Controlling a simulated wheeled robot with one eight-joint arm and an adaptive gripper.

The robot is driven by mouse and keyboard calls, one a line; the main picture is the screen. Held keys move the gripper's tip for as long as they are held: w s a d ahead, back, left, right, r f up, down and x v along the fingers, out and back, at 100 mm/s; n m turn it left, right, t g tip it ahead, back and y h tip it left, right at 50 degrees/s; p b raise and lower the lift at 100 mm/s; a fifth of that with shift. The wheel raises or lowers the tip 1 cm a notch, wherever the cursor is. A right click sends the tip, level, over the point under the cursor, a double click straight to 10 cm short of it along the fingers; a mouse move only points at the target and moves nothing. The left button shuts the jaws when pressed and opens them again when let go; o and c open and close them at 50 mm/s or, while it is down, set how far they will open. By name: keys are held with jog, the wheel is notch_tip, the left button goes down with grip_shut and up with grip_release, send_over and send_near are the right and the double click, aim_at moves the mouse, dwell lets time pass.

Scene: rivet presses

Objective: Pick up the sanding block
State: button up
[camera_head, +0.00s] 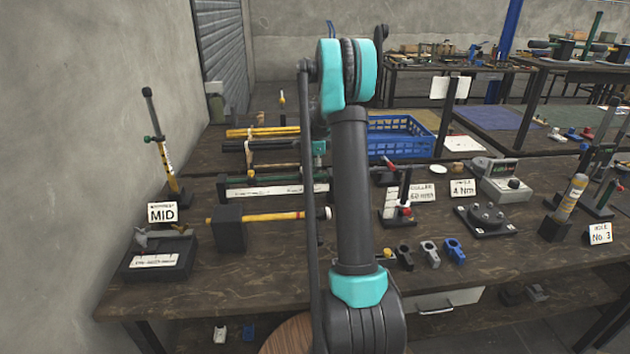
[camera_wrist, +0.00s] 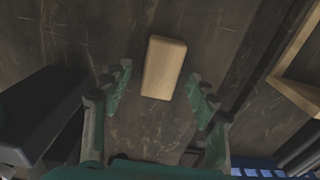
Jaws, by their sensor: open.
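The sanding block, a plain tan rectangular block (camera_wrist: 164,67), lies on the dark wooden surface in the wrist view. My gripper (camera_wrist: 160,84) is open, with one green finger to the left of the block and one to the right. The fingertips are level with the block's middle and lower part in the picture, with a gap on each side. I cannot tell how high they are above the surface. In the head view my arm stands across the middle, and I cannot make out the block there.
A blue crate (camera_head: 402,134) stands right of my arm, and its edge shows in the wrist view (camera_wrist: 256,173). A dark block (camera_wrist: 38,112) and a wooden frame (camera_wrist: 298,86) flank the wrist view.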

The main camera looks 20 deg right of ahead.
jog(key=c, duration=1.2)
jog(key=shift+c, duration=0.2)
jog(key=shift+r, duration=0.1)
notch_tip(320, 180, up, 20)
